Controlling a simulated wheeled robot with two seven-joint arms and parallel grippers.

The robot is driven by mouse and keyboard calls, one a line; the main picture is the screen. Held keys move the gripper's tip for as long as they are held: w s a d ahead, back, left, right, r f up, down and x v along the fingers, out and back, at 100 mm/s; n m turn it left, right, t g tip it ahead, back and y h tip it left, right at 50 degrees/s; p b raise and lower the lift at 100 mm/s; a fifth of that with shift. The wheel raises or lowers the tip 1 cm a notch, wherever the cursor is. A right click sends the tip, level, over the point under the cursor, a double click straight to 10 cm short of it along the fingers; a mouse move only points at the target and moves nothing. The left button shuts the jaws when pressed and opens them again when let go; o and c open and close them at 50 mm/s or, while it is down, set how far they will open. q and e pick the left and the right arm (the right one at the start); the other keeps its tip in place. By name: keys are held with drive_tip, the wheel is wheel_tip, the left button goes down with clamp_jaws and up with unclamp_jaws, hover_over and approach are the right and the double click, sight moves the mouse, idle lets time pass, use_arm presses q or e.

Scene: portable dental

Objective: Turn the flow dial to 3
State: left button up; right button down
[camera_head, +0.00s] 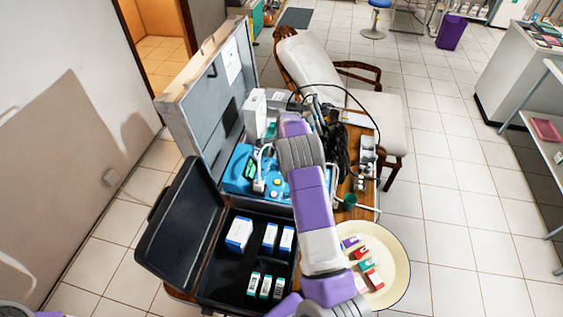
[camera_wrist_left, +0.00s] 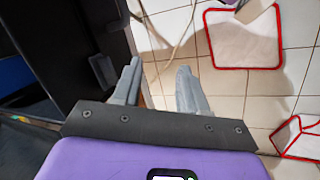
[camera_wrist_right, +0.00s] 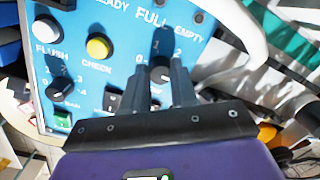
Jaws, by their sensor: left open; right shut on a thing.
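The blue control panel (camera_wrist_right: 90,20) fills the upper right wrist view, with a yellow CHECK button (camera_wrist_right: 98,47) and a white FLUSH button (camera_wrist_right: 46,30). My right gripper (camera_wrist_right: 158,66) is shut on a dark dial (camera_wrist_right: 162,73) below the FULL and EMPTY labels. A "0" and a "2" of its scale show beside the fingers; its name and pointer are hidden. A second dial (camera_wrist_right: 60,89) sits at the left. In the head view my right arm covers part of the blue unit (camera_head: 238,170). My left gripper (camera_wrist_left: 157,82) is open and empty above the floor.
A black case (camera_head: 185,235) with boxes lies open in front of the blue unit. A round cream tray (camera_head: 398,262) holds small boxes at the right. A grey case lid (camera_head: 195,95) stands behind.

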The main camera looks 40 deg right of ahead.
drive_tip(key=shift+w+d+r, duration=0.1)
drive_tip(key=c, duration=0.9)
unclamp_jaws()
drive_tip(key=r, duration=0.7)
drive_tip(key=shift+s+d+r, duration=0.15)
drive_tip(key=shift+s+r, duration=0.1)
drive_tip(key=shift+s, duration=0.15)
